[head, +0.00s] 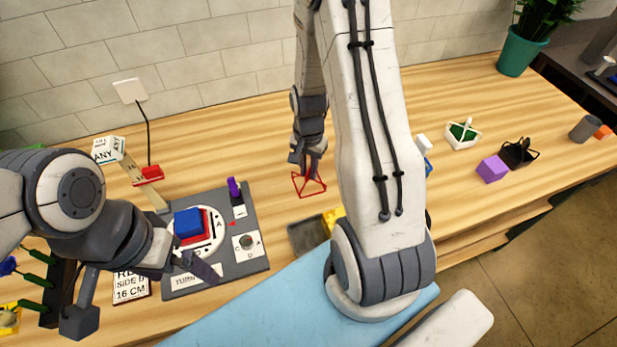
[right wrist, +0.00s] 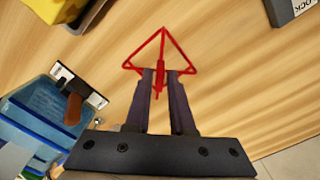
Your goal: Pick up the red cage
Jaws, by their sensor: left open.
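The red cage (head: 309,187) is a thin red wire frame on the wooden table, right of the grey turntable board in the head view. In the right wrist view the red cage (right wrist: 162,45) shows as a triangular frame with a short thick post. My right gripper (head: 306,166) points down at the cage. In the right wrist view its fingertips (right wrist: 160,74) stand on both sides of the post, with a narrow gap; whether they touch it is unclear. My left gripper (head: 140,292) is open, at the front left near the board.
The grey board (head: 255,225) carries a blue block (head: 188,222) and a purple peg (head: 233,187). A grey tray (head: 305,238) with a yellow piece is in front of the cage. A purple block (head: 492,169) and a white basket (head: 463,134) stand further right.

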